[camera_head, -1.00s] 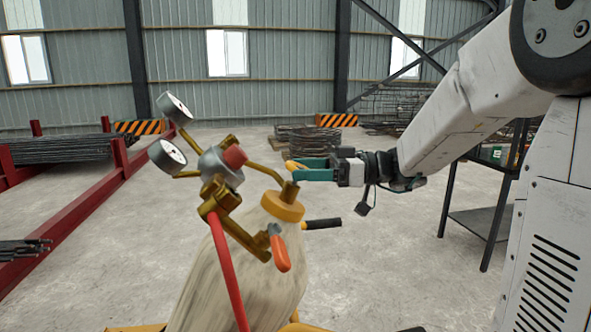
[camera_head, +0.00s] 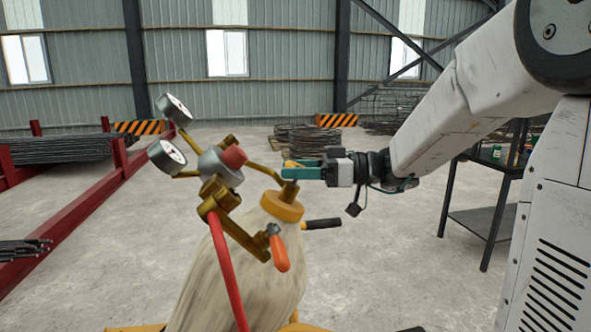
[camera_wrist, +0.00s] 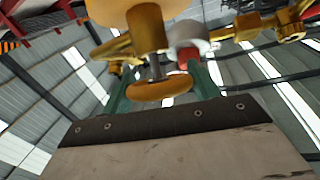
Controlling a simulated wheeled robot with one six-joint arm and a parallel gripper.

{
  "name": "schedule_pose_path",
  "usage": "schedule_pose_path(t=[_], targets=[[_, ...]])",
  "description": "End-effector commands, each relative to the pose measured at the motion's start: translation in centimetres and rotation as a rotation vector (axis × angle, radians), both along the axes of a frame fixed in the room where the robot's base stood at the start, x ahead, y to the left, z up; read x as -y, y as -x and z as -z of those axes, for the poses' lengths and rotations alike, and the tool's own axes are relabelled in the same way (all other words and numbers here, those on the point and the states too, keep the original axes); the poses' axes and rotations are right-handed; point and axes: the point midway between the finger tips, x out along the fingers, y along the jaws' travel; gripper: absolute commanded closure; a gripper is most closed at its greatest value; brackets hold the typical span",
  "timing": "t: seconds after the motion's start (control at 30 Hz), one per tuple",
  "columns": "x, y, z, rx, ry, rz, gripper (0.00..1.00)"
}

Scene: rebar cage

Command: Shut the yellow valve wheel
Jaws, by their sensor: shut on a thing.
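The yellow valve wheel (camera_head: 291,164) sits on top of a pale gas cylinder (camera_head: 250,255) with a yellow collar, beside the brass regulator (camera_head: 222,190). My gripper (camera_head: 304,170) reaches in from the right with teal fingers at the wheel. In the wrist view the wheel (camera_wrist: 160,89) shows as an orange-yellow rim between the two teal fingers (camera_wrist: 160,92), which are shut on it. A metal stem (camera_wrist: 155,66) runs from the wheel to the yellow collar. The finger contact is partly hidden in the head view.
Two gauges (camera_head: 167,154) and a red knob (camera_head: 233,156) stand left of the wheel. A red hose (camera_head: 224,265) and an orange-handled lever (camera_head: 281,253) hang lower. A black handle (camera_head: 322,223) sticks out below my gripper. A dark rack (camera_head: 475,215) stands at right.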

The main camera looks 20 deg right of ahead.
Motion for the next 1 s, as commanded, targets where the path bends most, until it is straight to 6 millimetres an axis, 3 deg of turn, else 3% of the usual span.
schedule_pose_path(t=[0.27,1.0], targets=[[0.07,-0.01,-0.11,-0.067,-0.012,0.149,0.62],[0.22,-0.31,-0.08,-0.365,-0.073,0.770,0.62]])
